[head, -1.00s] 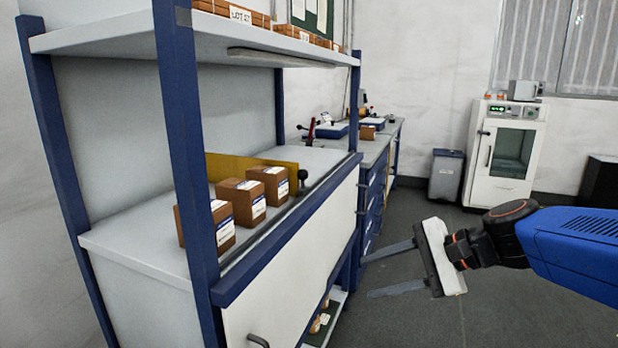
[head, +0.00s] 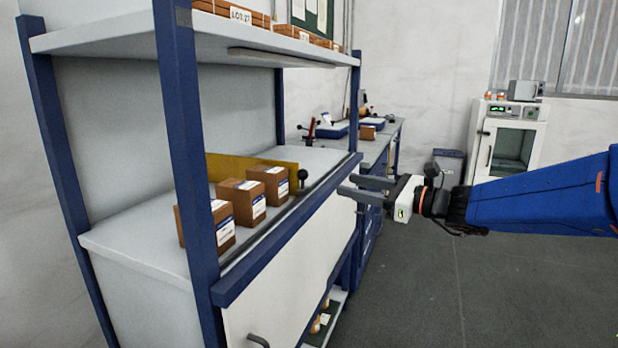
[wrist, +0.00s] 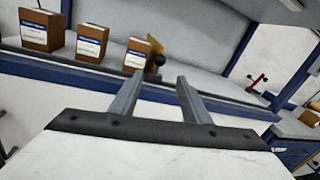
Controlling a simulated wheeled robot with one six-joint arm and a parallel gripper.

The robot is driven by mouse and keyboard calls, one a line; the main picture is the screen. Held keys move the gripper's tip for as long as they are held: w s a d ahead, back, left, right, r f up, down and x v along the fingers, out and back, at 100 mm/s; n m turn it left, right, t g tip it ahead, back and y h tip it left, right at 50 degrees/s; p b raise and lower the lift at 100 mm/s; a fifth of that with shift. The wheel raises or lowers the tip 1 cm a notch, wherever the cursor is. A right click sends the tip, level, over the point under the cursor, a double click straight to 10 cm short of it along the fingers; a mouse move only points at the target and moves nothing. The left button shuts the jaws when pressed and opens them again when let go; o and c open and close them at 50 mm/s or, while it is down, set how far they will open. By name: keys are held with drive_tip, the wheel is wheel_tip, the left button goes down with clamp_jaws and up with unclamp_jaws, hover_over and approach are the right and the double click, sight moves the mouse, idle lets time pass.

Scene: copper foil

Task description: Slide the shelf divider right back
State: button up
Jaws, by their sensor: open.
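The shelf divider (head: 235,170) is a yellow panel standing on the shelf (head: 130,232) behind the boxes, with a black knob (head: 302,175) at its front right end. In the wrist view, a bit of the yellow divider (wrist: 154,46) and its dark knob (wrist: 158,61) show just beyond the fingers. My gripper (head: 347,186) is open and empty, in front of the shelf's blue front rail and to the right of the knob, apart from it. In the wrist view my gripper's two fingers (wrist: 156,78) point toward the shelf, spread apart.
Several brown labelled boxes (head: 242,200) stand in a row left of the knob. A blue post (head: 185,150) rises at the shelf front, and an upper shelf (head: 110,36) hangs above. The shelf right of the divider is bare. A bench (head: 372,150) stands beyond.

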drive_tip(key=x, duration=1.3)
drive_tip(key=shift+w+a, duration=0.15)
drive_tip(key=shift+a, duration=0.05)
drive_tip(key=shift+w, duration=0.1)
clamp_jaws()
